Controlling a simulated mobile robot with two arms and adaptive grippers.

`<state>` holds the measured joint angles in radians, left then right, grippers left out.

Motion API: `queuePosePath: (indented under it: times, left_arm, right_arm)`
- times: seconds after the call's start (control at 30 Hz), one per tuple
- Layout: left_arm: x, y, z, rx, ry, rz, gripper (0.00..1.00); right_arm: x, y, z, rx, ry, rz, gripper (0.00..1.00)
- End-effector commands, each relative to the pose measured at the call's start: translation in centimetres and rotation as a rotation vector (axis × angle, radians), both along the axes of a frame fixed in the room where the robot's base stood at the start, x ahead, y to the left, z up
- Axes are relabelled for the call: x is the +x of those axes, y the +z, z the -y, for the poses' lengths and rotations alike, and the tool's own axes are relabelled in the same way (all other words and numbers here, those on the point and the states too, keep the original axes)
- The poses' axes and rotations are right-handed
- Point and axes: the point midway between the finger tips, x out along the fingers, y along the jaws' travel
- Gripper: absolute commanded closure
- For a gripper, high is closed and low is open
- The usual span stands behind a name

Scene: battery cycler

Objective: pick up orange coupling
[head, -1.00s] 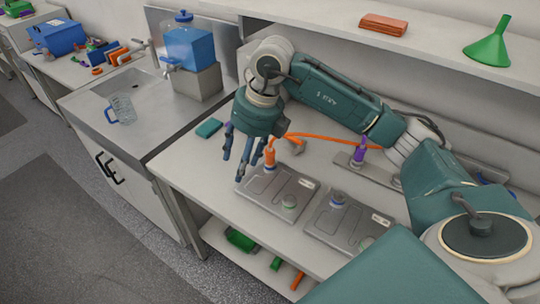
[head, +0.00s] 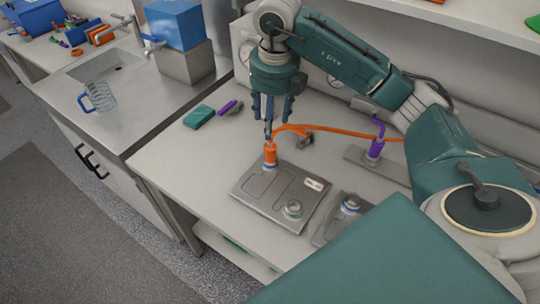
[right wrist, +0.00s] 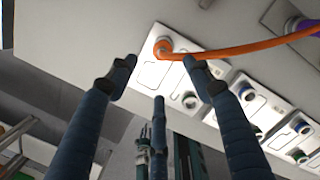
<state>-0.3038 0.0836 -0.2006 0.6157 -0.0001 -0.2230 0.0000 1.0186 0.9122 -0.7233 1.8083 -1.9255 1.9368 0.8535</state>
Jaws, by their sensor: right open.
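The orange coupling (head: 270,154) stands upright on a port of a grey battery plate (head: 256,204), with an orange hose (head: 340,131) leading from its top to the right. My right gripper (head: 272,122) is open and empty, its fingers pointing down just above the coupling. In the right wrist view the coupling (right wrist: 163,46) lies ahead of the spread fingers (right wrist: 158,78), slightly beyond their tips, with no clear contact. My left gripper is not in view.
A second plate (head: 340,222) lies to the right. A purple coupling (head: 376,146) stands on a bracket behind. A teal block (head: 199,117) and a purple piece (head: 228,106) lie at the back left. The bench left of the plate is clear.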

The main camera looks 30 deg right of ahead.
Motion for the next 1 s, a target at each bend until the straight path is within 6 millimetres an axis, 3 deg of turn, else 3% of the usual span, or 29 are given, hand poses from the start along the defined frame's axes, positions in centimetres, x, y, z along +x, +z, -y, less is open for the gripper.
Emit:
queuePosePath:
  times: [0.03, 0.1, 0.23, 0.53, 0.83, 1.0]
  left_arm:
    - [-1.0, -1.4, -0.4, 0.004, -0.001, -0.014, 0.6]
    - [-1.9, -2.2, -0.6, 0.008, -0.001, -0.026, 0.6]
    - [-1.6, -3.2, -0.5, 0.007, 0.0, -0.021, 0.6]
    - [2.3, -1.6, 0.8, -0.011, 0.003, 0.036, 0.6]
    - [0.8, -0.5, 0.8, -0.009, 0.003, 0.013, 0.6]
    - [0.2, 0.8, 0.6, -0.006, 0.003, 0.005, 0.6]
  right_arm:
    - [0.0, -1.3, 0.0, 0.0, 0.0, 0.0, 0.49]
    - [0.0, -2.1, 0.0, 0.0, 0.0, 0.0, 0.49]
    - [0.0, -3.2, 0.0, 0.0, 0.0, -0.001, 0.49]
    - [0.4, -7.1, 0.1, 0.0, -0.001, -0.006, 0.49]
    - [0.6, -9.6, 0.4, 0.0, -0.001, -0.005, 0.49]
    - [0.7, -12.3, 0.6, 0.001, 0.0, -0.006, 0.49]
